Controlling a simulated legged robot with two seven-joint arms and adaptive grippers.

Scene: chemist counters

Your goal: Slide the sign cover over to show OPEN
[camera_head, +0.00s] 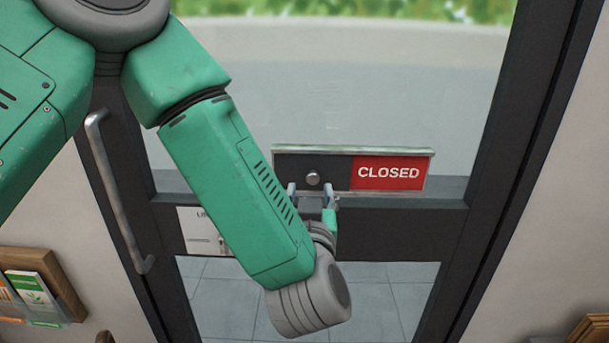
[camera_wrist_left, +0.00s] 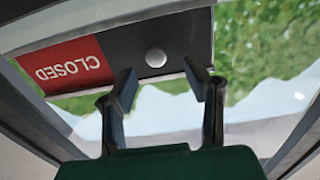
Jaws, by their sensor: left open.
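The sign (camera_head: 280,154) is a framed strip on the glass door. Its red part reading CLOSED (camera_head: 390,173) shows on the right. A dark grey sliding cover (camera_head: 338,172) with a round silver knob (camera_head: 312,178) hides the left part. My left gripper (camera_head: 311,190) is at the knob, its two fingers apart on either side of it. In the left wrist view, where the sign appears upside down, the open fingers (camera_wrist_left: 162,82) point toward the cover, and the knob (camera_wrist_left: 156,57) lies between and just beyond the fingertips. I cannot tell whether they touch it. My right gripper is not in view.
A vertical metal door handle (camera_head: 113,195) stands left of the sign. A white notice (camera_head: 200,228) is on the door's crossbar, partly behind my arm. A wooden leaflet holder (camera_head: 40,283) is on the left wall. The area right of the sign is clear.

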